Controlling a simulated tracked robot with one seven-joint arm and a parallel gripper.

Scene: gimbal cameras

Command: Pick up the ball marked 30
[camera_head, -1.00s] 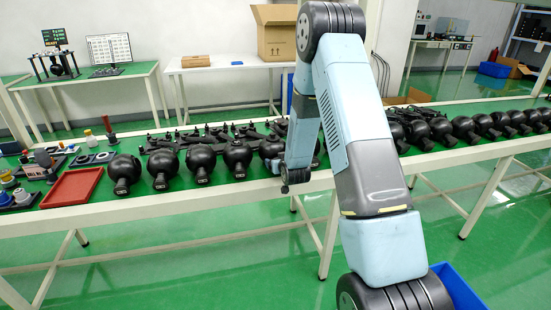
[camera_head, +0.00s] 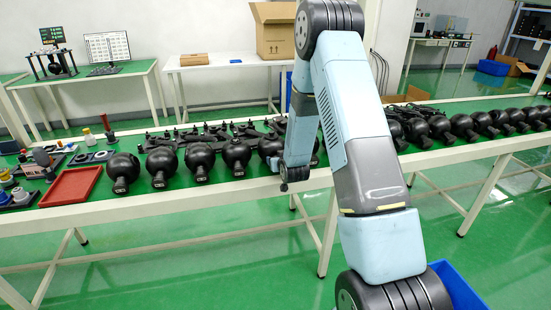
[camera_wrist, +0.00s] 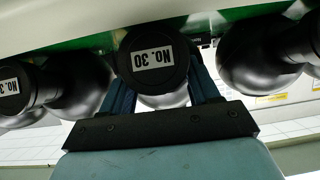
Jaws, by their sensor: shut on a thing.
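The ball marked 30 (camera_wrist: 155,62) is a black ball unit with a white "NO. 30" label on its round end cap, seen upside down in the wrist view. My gripper (camera_wrist: 162,92) has one finger on each side of it and is shut on it. The ball sits between the fingers, close to the green table surface; I cannot tell if it touches the table. In the head view my arm hides the fingers and I cannot make out this ball there.
Neighbouring black balls flank it in the wrist view, one at left (camera_wrist: 78,85) and one at right (camera_wrist: 255,55). In the head view a row of black balls (camera_head: 237,153) lines the long table (camera_head: 150,203). A red tray (camera_head: 72,186) lies at left. A blue bin (camera_head: 455,287) stands on the floor.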

